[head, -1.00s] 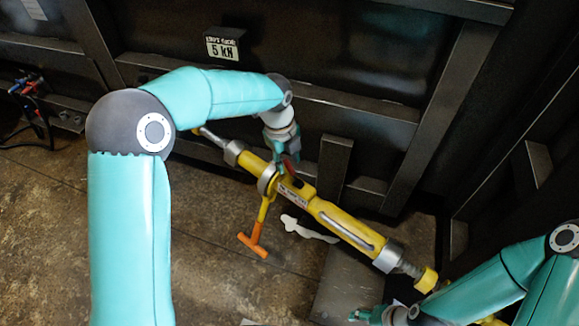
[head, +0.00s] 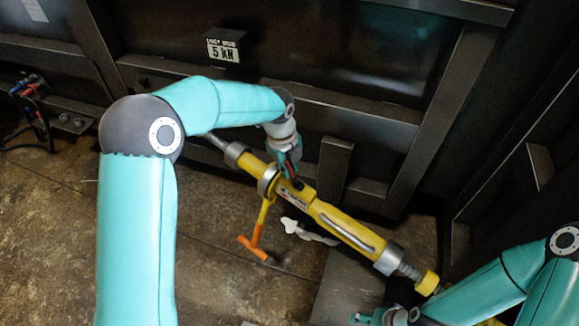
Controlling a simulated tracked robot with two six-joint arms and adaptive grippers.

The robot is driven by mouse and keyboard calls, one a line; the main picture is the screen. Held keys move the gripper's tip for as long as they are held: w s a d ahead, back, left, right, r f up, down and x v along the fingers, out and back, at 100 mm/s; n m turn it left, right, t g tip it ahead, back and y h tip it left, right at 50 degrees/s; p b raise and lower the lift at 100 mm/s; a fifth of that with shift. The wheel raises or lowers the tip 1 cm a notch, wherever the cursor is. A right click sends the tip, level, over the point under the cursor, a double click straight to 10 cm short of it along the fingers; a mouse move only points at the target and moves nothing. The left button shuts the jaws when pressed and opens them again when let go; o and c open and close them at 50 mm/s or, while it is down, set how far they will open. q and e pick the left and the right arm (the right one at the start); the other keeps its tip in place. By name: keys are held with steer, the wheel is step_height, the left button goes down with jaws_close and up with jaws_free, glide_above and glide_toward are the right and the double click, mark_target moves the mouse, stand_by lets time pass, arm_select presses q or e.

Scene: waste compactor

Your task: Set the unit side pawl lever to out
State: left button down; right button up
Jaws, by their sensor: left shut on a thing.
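The unit is a yellow ratchet jack (head: 345,224) with grey collars and a threaded end, lying diagonally in front of the dark wall. A handle with an orange T-grip (head: 252,246) hangs from its upper-left part. My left gripper (head: 293,177) is at the top of the yellow body, right of the grey collar, shut on the small pawl lever there. Its fingers mostly hide the lever; only a dark and reddish bit shows between them. I cannot tell which way the lever points. My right gripper (head: 366,316) is low at the bottom edge, away from the unit; its opening is unclear.
A dark ribbed steel wall (head: 370,55) stands behind, with a "5 kN" plate (head: 223,49). Red and blue hose couplings (head: 27,84) are at the far left. A white patch (head: 308,232) lies on the brown floor below the unit. Floor at the lower left centre is clear.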

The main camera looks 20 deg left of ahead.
arm_select(q)
steer(key=shift+d, duration=0.2)
steer(key=y, duration=0.1)
steer(key=d+y+b, duration=0.1)
steer(key=t+y+b, duration=0.1)
steer(key=shift+s+d+r, duration=0.25)
steer(key=shift+s+d, duration=0.1)
steer(key=shift+d, duration=0.05)
steer(key=d+y, duration=0.1)
steer(key=d+t+y+b, duration=0.1)
steer(key=y, duration=0.1)
steer(key=shift+s+m+b, duration=0.3)
steer(key=shift+s, duration=0.05)
steer(key=y, duration=0.1)
steer(key=d+t+y, duration=0.1)
steer(key=d+y+b, duration=0.1)
steer(key=shift+s+f+t+y, duration=0.25)
steer(key=shift+s+t+y, duration=0.05)
steer(key=shift+s+t, duration=0.1)
steer(key=shift+s+d+f+t+y+b, duration=0.15)
steer(key=shift+d+f+t+y, duration=0.2)
steer(key=shift+y, duration=0.45)
steer(key=shift+s+d+f+t+y+b, duration=0.15)
steer(key=shift+d+f+t+y, duration=0.2)
steer(key=shift+y, duration=0.45)
steer(key=shift+r+m, duration=0.1)
steer(key=shift+m, duration=0.2)
